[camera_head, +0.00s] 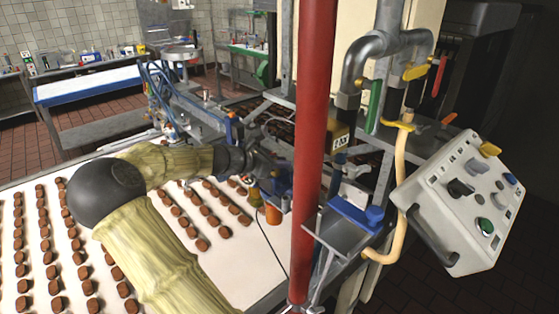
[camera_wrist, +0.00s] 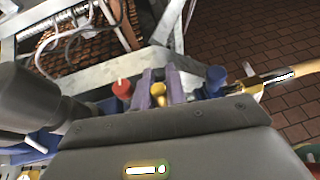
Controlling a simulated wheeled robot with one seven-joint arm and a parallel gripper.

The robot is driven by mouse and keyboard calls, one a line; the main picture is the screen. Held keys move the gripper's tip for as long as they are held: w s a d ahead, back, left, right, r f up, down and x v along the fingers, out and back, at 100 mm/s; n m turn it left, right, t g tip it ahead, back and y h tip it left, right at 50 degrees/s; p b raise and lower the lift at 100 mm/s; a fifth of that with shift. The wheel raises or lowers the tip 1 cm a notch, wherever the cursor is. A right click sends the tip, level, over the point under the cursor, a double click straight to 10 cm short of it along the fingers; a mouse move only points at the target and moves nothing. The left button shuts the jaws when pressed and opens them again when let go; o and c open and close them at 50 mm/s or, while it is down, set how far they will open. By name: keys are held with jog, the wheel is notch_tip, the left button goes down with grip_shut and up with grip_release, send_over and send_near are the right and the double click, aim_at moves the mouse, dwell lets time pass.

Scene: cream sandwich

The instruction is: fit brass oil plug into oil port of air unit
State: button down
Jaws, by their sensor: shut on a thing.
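In the wrist view the two purple fingers of my gripper (camera_wrist: 160,85) are shut on a small yellow-gold piece, the brass oil plug (camera_wrist: 158,94). A red cap (camera_wrist: 122,88) stands left of the fingers and a blue part (camera_wrist: 215,78) stands right of them. In the head view my gripper (camera_head: 268,170) reaches to the air unit, a blue body (camera_head: 283,183) with an amber bowl (camera_head: 273,214) below it, left of the red pipe. The oil port is hidden, and I cannot tell whether the plug touches the unit.
A red vertical pipe (camera_head: 316,130) stands close to the right of my gripper. A white belt (camera_head: 232,262) with rows of brown pieces lies below my arm. A grey control box (camera_head: 465,205) and a blue-edged tray (camera_head: 345,232) are at the right.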

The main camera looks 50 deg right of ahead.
jog(key=c, duration=1.7)
grip_release()
jog(key=shift+s, duration=0.1)
jog(key=shift+a, duration=0.1)
jog(key=b+v, duration=0.4)
jog(key=v, duration=0.7)
jog(key=shift+a+r, duration=0.25)
jog(key=shift+a, duration=0.1)
